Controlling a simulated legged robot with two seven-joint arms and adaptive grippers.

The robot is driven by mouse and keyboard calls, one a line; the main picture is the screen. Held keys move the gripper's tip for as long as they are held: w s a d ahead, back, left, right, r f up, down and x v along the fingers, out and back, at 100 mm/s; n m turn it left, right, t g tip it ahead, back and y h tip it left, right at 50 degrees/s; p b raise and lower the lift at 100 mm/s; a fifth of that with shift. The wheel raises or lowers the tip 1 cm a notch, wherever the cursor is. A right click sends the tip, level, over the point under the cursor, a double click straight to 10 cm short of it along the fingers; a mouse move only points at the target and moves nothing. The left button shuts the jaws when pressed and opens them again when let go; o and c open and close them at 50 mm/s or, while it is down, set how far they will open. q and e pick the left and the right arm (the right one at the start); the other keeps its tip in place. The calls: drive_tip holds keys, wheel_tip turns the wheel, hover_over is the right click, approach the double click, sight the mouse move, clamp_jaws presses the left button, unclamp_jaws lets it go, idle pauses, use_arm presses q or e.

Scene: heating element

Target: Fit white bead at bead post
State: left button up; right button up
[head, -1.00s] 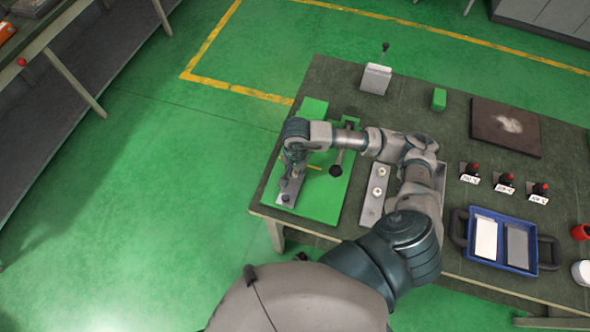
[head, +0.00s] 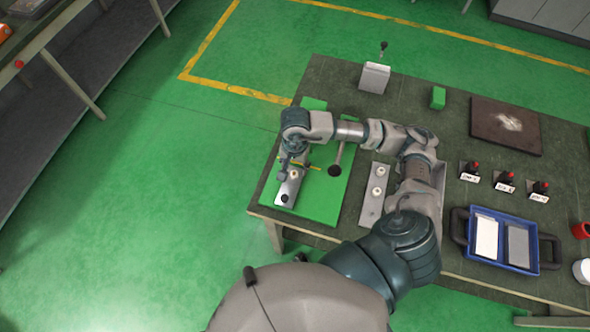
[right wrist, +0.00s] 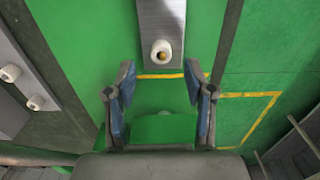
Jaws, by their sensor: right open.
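A white bead (right wrist: 161,52) with a brass-coloured centre sits on a grey metal bar (right wrist: 162,15), around what looks like a post. My left gripper is not in view.
Two more white beads (head: 380,170) (head: 376,190) are on a metal plate (head: 370,208) right of the board. A black-knobbed lever (head: 335,170) stands on the board. A blue tray (head: 490,263), red-knobbed switches (head: 505,181) and a brown slab (head: 505,127) are farther right.

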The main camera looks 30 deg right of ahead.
wheel_tip(320, 180, up, 8)
drive_tip(key=shift+d, duration=0.1)
idle(0.6)
